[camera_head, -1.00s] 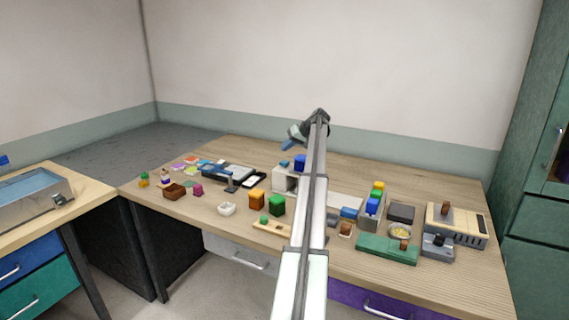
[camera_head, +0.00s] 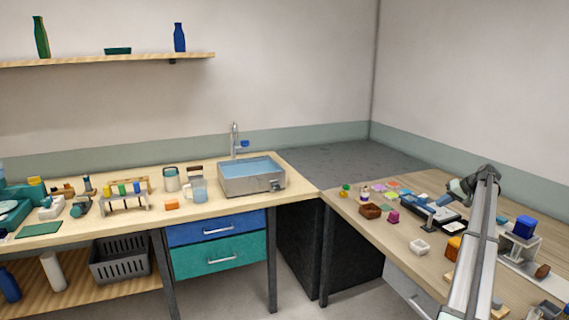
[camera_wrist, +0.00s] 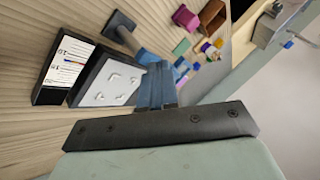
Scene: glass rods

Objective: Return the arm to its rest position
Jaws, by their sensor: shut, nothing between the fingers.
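My arm (camera_head: 474,255) rises from the bottom right of the head view, over the wooden table on the right. My gripper (camera_head: 455,188) hangs at its top end, tilted down and left, above the back of that table. In the wrist view, my gripper (camera_wrist: 157,70) shows two blue-grey fingers pressed together with nothing between them. A dark-framed device with a pale panel (camera_wrist: 108,82) appears left of the fingers. I cannot tell how high above the table the fingers are.
A black-and-white labelled device (camera_wrist: 66,68) lies farther left in the wrist view. A metal basin (camera_head: 251,178) sits on the left bench. The air around my gripper looks clear.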

